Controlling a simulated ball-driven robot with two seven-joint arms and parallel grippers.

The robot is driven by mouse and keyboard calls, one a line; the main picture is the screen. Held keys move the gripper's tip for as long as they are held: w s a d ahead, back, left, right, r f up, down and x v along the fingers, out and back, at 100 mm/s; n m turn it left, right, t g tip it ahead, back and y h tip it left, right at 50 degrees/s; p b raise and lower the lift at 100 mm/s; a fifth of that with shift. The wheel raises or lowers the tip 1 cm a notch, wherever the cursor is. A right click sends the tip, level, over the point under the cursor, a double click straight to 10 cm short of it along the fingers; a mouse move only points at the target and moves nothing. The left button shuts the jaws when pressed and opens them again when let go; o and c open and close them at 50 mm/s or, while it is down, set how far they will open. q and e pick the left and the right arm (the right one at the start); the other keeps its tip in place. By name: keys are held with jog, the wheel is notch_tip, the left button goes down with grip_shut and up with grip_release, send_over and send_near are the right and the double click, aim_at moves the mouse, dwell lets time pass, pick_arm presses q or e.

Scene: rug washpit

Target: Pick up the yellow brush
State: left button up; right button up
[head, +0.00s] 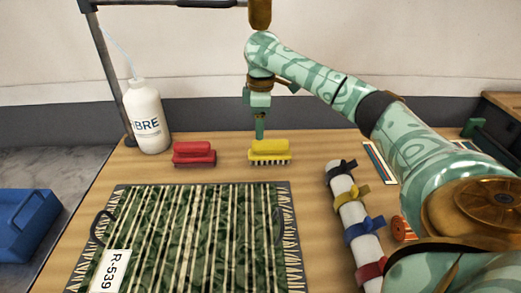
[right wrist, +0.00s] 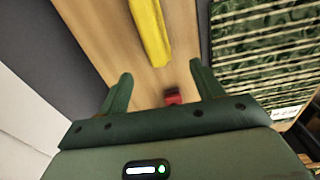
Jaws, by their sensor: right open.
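The yellow brush (head: 270,147) lies bristles down on the wooden table, near its back edge, just right of the red brush (head: 194,151). My right gripper (head: 259,132) points down over the table just behind and above the yellow brush. In the right wrist view my right gripper (right wrist: 161,75) is open, with nothing held between its fingers. My left gripper is not in view.
A striped green rug (head: 190,235) with a label fills the front left of the table (head: 315,200). A white bottle (head: 147,118) stands at the back left. A white roll (head: 352,215) with coloured straps lies right of the rug. A blue bin (head: 25,225) stands off the table, left.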

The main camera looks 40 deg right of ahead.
aim_at(270, 150)
jog(key=d, duration=0.1)
jog(key=s+d, duration=0.1)
jog(key=d, duration=0.1)
jog(key=shift+s+d+r+n, duration=0.1)
jog(key=shift+d+r+n, duration=0.1)
jog(key=shift+d+n, duration=0.1)
jog(key=f+b, duration=0.1)
jog(key=f, duration=0.1)
jog(key=f+b, duration=0.4)
jog(key=shift+a, duration=0.25)
notch_tip(270, 150, down, 6)
jog(key=b, duration=0.5)
jog(key=shift+r, duration=0.2)
jog(key=shift+s+r, duration=0.15)
jog(key=shift+r, duration=0.15)
jog(key=c, duration=1.2)
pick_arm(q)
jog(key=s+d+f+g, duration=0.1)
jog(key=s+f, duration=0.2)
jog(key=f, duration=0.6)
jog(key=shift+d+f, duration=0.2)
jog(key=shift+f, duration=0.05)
pick_arm(e)
jog(key=shift+o, duration=0.2)
